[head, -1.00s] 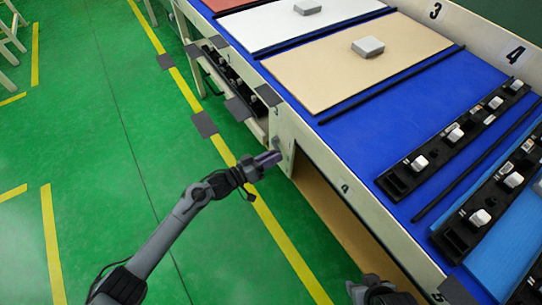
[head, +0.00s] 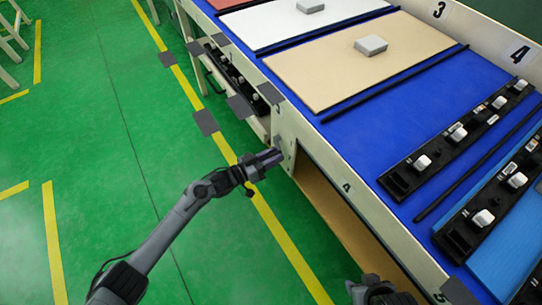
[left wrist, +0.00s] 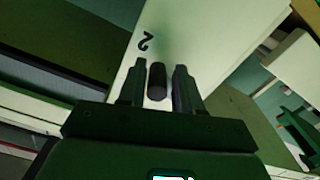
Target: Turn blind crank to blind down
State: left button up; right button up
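My left gripper (head: 272,157) is at the end panel of the workbench, beside a small grey crank part (head: 279,145) on that panel. In the left wrist view, a dark, rounded crank knob (left wrist: 156,82) stands between the two fingers of the left gripper (left wrist: 160,88). Light gaps show on both sides of it, so the fingers look open around it. The rest of the crank and the blind are hidden or cannot be made out. My right gripper (head: 384,293) shows only in part at the bottom edge, and its finger opening cannot be seen.
The long workbench (head: 345,128) carries a tan board (head: 330,65), a white board (head: 270,25) and black clip strips (head: 440,150). Below it is an open bay (head: 335,205). Green floor (head: 110,150) with yellow lines is clear on the left.

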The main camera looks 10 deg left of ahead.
pick_arm(q)
jog(key=shift+o, duration=0.9)
jog(key=shift+d+r, duration=0.15)
jog(key=shift+r, duration=0.1)
jog(key=shift+w+d+f, duration=0.1)
jog(key=shift+f, duration=0.05)
pick_arm(e)
jog(key=shift+d, duration=0.35)
pick_arm(q)
jog(key=shift+s+a+p, duration=0.25)
jog(key=shift+a+p, duration=0.1)
jog(key=shift+a, duration=0.15)
jog(key=p+v, duration=0.4)
jog(key=v, duration=0.5)
jog(key=shift+s+a+p, duration=0.15)
jog(key=shift+s+p, duration=0.15)
jog(key=shift+s, duration=0.05)
pick_arm(e)
jog(key=r, duration=0.5)
jog(key=shift+a+r, duration=0.2)
jog(key=shift+a, duration=0.05)
